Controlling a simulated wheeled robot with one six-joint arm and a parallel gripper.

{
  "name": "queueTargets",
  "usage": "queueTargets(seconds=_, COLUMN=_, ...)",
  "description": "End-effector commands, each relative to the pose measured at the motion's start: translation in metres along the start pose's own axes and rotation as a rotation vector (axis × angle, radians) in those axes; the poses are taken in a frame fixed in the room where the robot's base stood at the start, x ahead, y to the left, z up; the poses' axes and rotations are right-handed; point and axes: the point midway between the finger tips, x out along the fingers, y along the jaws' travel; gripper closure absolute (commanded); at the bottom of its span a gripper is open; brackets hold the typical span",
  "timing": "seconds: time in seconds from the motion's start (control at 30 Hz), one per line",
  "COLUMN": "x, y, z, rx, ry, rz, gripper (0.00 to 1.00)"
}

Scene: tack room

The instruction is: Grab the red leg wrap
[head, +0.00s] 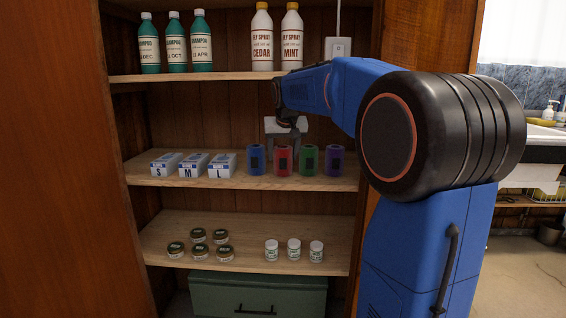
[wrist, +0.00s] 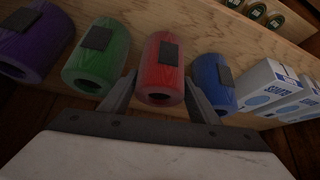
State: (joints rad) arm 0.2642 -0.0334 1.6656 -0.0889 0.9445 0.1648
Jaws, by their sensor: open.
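The red leg wrap (head: 283,160) stands upright on the middle shelf, between the blue leg wrap (head: 256,160) and the green leg wrap (head: 308,160). A purple leg wrap (head: 334,160) stands at the right end of the row. In the wrist view, the red wrap (wrist: 161,68) lies between the two open fingers of my gripper (wrist: 158,88). One finger is close to the green wrap (wrist: 97,57), the other to the blue wrap (wrist: 212,83).
Boxes marked S, M and L (head: 193,165) stand left of the wraps on the middle shelf (head: 230,183). Shampoo and fly spray bottles (head: 263,40) stand on the upper shelf (head: 215,76). Small jars (head: 293,249) are on the lower shelf. Wooden cabinet walls enclose the sides.

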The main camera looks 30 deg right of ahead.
Motion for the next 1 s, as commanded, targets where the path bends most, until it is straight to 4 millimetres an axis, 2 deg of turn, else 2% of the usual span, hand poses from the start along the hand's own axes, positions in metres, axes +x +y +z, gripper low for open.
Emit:
queueTargets(seconds=0.1, x=0.017, y=0.0, z=0.0, rx=0.0, ry=-0.002, rz=0.0, gripper=0.44)
queueTargets(seconds=0.2, x=0.025, y=0.0, z=0.0, rx=0.0, ry=-0.001, rz=0.0, gripper=0.44)
queueTargets(seconds=0.4, x=0.026, y=0.0, z=0.0, rx=0.0, ry=0.0, rz=0.0, gripper=0.44)
queueTargets(seconds=0.43, x=0.026, y=0.0, z=0.0, rx=0.0, ry=0.0, rz=0.0, gripper=0.47)
queueTargets(seconds=0.53, x=0.026, y=0.0, z=0.0, rx=0.0, ry=0.0, rz=0.0, gripper=0.71)
queueTargets(seconds=0.57, x=0.026, y=0.0, z=0.0, rx=0.0, ry=0.0, rz=0.0, gripper=0.73)
queueTargets(seconds=0.83, x=0.025, y=0.0, z=-0.001, rx=0.0, ry=0.001, rz=0.0, gripper=0.73)
queueTargets(seconds=1.0, x=0.017, y=0.0, z=0.001, rx=0.0, ry=0.001, rz=0.0, gripper=0.73)
